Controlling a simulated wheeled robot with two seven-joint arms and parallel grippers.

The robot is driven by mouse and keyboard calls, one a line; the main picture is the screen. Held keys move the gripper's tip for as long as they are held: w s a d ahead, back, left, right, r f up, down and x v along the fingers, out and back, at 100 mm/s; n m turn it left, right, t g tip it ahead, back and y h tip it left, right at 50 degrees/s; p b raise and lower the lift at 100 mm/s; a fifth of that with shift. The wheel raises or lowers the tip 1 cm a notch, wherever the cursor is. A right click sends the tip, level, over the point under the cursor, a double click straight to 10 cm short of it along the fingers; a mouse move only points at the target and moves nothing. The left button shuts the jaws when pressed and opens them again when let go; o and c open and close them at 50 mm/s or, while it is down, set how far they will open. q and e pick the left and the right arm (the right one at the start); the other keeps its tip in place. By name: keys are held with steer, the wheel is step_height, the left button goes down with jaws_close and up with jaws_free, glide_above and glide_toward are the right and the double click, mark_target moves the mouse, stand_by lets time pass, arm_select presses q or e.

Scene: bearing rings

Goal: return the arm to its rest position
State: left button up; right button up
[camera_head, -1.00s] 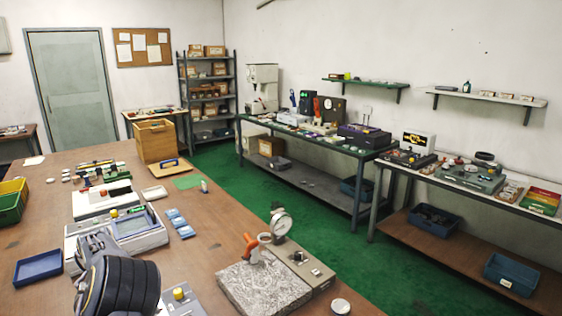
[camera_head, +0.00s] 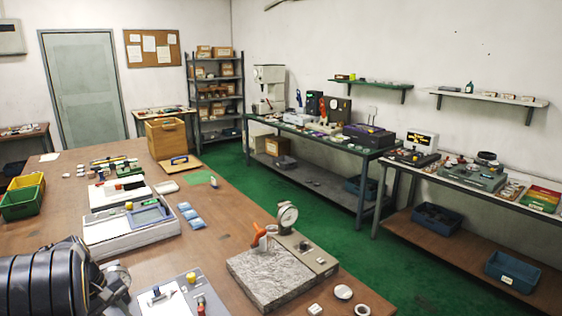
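One of my arms, dark and ribbed with a grey joint at its end, shows at the lower left of the head view, over the near left part of the brown workbench (camera_head: 225,233). It comes in from the left edge. No gripper fingers can be made out on it, and my other arm does not show. A pale ring (camera_head: 362,310) and a round pale disc (camera_head: 343,292) lie at the bench's near right edge.
A stone plate (camera_head: 268,280) with a dial gauge (camera_head: 287,217) stands right of my arm. Beyond the arm are a grey-white device (camera_head: 130,233), a green bin (camera_head: 21,203), a yellow bin (camera_head: 27,181) and a wooden box (camera_head: 166,139). Green floor lies right of the bench.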

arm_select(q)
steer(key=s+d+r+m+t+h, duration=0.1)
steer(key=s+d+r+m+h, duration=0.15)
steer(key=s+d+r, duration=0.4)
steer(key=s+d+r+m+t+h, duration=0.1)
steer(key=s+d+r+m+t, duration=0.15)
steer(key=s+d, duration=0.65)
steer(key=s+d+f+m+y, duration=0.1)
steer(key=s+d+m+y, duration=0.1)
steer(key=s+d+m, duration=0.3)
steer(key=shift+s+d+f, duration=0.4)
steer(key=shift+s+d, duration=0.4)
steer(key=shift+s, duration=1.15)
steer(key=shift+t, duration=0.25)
